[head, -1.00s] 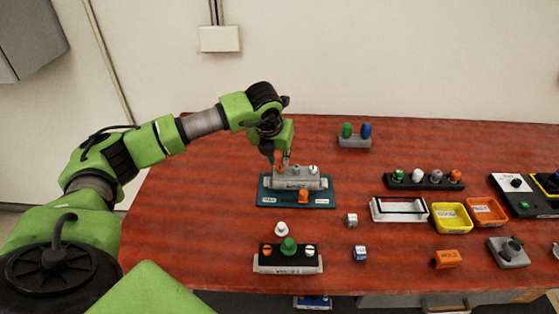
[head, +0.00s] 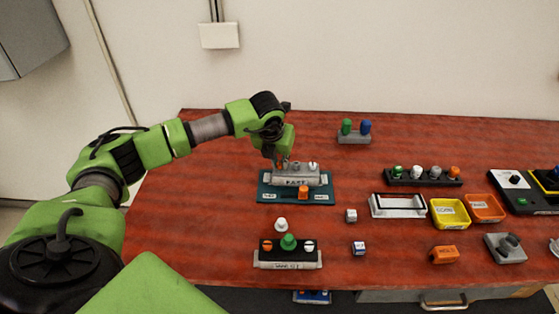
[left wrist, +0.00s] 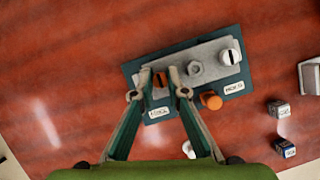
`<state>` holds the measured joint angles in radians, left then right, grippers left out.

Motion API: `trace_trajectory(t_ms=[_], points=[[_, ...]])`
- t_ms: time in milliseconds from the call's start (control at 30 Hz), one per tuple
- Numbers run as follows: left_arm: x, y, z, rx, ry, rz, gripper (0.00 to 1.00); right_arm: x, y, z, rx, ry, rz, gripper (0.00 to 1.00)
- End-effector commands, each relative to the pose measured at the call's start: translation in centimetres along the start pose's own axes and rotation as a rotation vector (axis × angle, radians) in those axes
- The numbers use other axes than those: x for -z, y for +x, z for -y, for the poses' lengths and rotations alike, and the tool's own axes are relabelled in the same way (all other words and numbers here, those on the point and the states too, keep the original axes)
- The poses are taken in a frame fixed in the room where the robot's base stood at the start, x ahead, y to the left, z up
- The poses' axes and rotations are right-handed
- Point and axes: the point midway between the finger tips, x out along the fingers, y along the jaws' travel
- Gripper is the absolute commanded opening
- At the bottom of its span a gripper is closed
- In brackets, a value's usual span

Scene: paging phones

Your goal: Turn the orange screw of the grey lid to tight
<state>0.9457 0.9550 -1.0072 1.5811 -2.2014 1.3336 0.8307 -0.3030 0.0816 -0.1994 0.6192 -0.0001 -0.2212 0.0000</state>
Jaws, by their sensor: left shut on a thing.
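The grey lid (head: 297,180) sits on a teal base (head: 329,187) on the red table; it also shows in the left wrist view (left wrist: 208,66). Its orange screw (left wrist: 160,79) is at its left end, with a grey knob in the middle and a white slotted screw (left wrist: 230,57) at the right end. My left gripper (head: 280,161) reaches down onto the orange screw. In the left wrist view its two fingers (left wrist: 158,82) stand on either side of the screw, shut on it. The slot's angle is hidden. My right gripper is not in view.
An orange peg (head: 303,193) stands on the teal base in front of the lid. Nearer are a white knob (head: 281,225) and a black-topped block (head: 266,255) with a green knob. Two small cubes (head: 351,215) lie to the right, then yellow (head: 450,214) and orange trays.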

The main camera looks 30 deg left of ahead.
Motion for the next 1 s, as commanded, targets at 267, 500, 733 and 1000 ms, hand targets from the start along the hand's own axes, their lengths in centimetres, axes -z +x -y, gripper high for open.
trace_trajectory(t_ms=[267,500,733,1000], points=[[0.0,0.3,-0.1,0.04,0.095,0.003,0.0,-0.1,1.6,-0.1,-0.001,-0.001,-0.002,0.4],[0.0,0.4,-0.2,0.115,0.274,0.004,0.0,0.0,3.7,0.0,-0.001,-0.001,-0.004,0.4],[-0.1,0.3,-0.2,0.199,0.475,0.003,0.0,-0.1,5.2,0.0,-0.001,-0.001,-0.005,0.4],[-0.2,0.1,-0.2,0.297,0.711,0.003,0.0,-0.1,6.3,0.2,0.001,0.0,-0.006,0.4]])
